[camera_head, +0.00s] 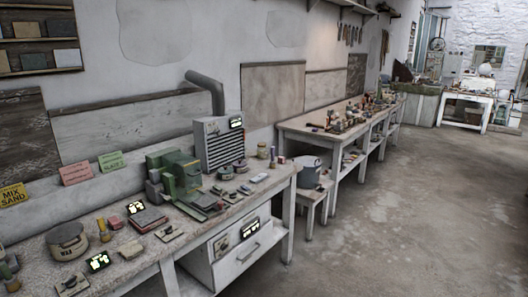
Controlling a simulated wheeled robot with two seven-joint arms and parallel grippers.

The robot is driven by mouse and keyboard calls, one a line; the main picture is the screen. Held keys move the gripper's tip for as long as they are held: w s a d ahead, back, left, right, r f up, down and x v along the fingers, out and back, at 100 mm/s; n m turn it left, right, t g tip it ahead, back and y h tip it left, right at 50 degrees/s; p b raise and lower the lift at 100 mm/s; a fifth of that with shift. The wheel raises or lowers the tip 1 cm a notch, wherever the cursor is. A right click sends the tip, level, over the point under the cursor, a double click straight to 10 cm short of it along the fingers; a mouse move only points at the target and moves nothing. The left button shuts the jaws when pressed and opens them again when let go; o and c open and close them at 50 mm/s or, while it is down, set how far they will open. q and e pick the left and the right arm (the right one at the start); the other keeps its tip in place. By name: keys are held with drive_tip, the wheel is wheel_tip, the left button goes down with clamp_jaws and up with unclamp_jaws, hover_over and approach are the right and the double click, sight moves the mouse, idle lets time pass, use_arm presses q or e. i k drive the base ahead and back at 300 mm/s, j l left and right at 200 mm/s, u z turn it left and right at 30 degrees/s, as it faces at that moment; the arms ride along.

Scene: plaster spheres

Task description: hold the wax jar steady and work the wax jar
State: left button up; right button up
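The wax jar (68,243) is a squat, round grey-brown tin with a dark "WAX" label. It stands upright on the near workbench (185,247), at the lower left of the head view. Its lid appears to be on. Neither of my grippers shows in this view, and nothing is seen touching the jar.
A small dark display (98,262) and an orange-brown bottle (103,231) stand close right of the jar. A green machine (180,178) and a grey vented box (218,143) stand further along. Concrete floor (385,225) is open at right.

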sight(262, 153)
drive_tip(key=i+l+z, duration=0.3)
drive_tip(key=i, duration=0.2)
drive_tip(key=i+z, duration=0.3)
drive_tip(key=i, duration=0.2)
drive_tip(key=i+l+z, duration=0.1)
drive_tip(key=i, duration=1.65)
drive_tip(key=i+u, duration=0.4)
drive_tip(key=i+l+u, duration=0.25)
drive_tip(key=u, duration=0.15)
drive_tip(key=i+l+u, duration=0.7)
drive_tip(key=u, duration=0.15)
